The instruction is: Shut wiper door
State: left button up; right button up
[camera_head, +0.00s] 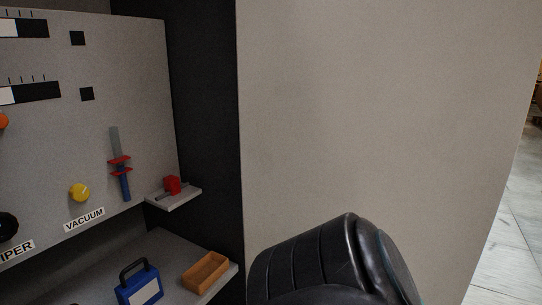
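A large plain grey panel (385,110), which may be the wiper door, fills the middle and right of the head view. Its left edge borders a dark vertical strip; I cannot tell whether it is open or shut. A partly cut-off label ending in "IPER" (17,250) is at the lower left, below a black knob (7,226). My black arm link shows at the bottom, in front of the grey panel. Neither gripper is in view.
The control panel (95,135) at left carries a yellow vacuum knob (79,193) and a red and blue slider (121,165). A red block (172,184) sits on a small ledge. Below are a blue case (138,285) and an orange-brown tray (206,260). Tiled floor shows at far right.

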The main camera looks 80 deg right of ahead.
aim_at(408, 117)
jog(key=k+l, duration=0.2)
jog(key=k, duration=0.6)
jog(key=k+l+u, duration=0.1)
jog(key=k, duration=0.7)
jog(key=k+l+u, duration=0.1)
jog(key=k+l, duration=0.5)
jog(key=k, duration=0.15)
jog(key=k+l, duration=0.2)
jog(key=l, duration=0.2)
jog(key=k+l+u, duration=0.1)
jog(key=k+l, duration=0.15)
jog(key=l, duration=0.2)
jog(key=k+l, duration=0.1)
jog(key=l, duration=0.8)
jog(key=i+l, duration=0.15)
jog(key=l, duration=0.2)
jog(key=i+l, duration=0.1)
jog(key=l, duration=0.2)
jog(key=i+l+u, duration=0.1)
jog(key=l, duration=0.25)
jog(key=i+l, duration=0.15)
jog(key=l, duration=0.2)
jog(key=k+l+u, duration=0.1)
jog(key=l+u, duration=0.3)
jog(key=k+l+u, duration=0.15)
jog(key=u, duration=0.25)
